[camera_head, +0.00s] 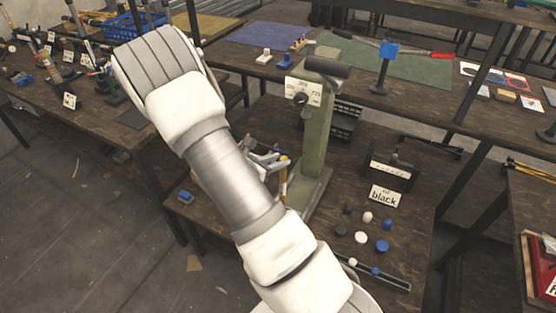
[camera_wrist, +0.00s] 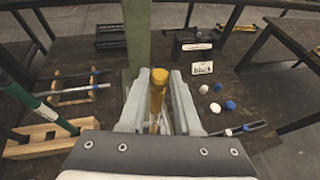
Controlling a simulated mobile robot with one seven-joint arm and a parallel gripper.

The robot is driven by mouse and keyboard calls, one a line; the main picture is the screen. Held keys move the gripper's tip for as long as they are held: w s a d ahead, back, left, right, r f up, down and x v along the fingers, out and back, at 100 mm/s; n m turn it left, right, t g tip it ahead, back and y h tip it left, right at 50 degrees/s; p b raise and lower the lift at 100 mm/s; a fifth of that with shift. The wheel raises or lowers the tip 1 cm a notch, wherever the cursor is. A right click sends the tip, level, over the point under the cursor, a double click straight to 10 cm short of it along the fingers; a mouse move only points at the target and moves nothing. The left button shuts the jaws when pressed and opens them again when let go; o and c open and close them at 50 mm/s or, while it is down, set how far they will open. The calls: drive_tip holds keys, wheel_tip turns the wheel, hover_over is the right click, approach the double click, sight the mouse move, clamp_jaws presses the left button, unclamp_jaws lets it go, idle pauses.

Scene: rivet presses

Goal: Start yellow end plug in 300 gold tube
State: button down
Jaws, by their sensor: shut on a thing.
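My gripper (camera_wrist: 161,74) is low in front of the green press and pointed forward. Its two grey fingers are shut on the yellow end plug (camera_wrist: 159,76), whose wide round top shows between the fingertips in the wrist view. The gold tube (camera_wrist: 155,103) runs upright directly below the plug, between the fingers. I cannot tell whether the plug is inside the tube's mouth or only against it. In the head view the gold tube (camera_head: 283,183) shows as a thin upright piece beside the press; its lower end is hidden by my arm.
The green press (camera_head: 316,140) stands just behind the tube. Black, white and blue plugs (camera_head: 361,237) lie at the right, by a "black" card (camera_head: 384,196) and a dark box (camera_head: 391,168). Wooden racks (camera_wrist: 45,138) with a green tube stand left.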

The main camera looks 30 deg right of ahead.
drive_tip(key=shift+f, duration=0.2)
drive_tip(key=c, duration=0.5)
unclamp_jaws()
drive_tip(key=p+v, duration=0.1)
drive_tip(key=v, duration=1.6)
drive_tip(key=shift+a+r, duration=0.15)
drive_tip(key=shift+r, duration=0.05)
drive_tip(key=s+d+r+m+g+y+p, duration=0.15)
drive_tip(key=s+r+m+g+y, duration=0.35)
drive_tip(key=s+r+m, duration=0.55)
drive_tip(key=s+a+r+m+t+y, duration=0.2)
drive_tip(key=r+m, duration=0.1)
drive_tip(key=r, duration=0.1)
drive_tip(key=s+a+r+m+t+y, duration=0.2)
drive_tip(key=r+m+y, duration=0.1)
drive_tip(key=m, duration=0.1)
drive_tip(key=s+a+r+m+t+y+p, duration=0.1)
drive_tip(key=s+a+r+m+t+y, duration=0.1)
drive_tip(key=r+m+t+y, duration=0.1)
drive_tip(key=shift+r+m, duration=0.25)
drive_tip(key=shift+r, duration=0.6)
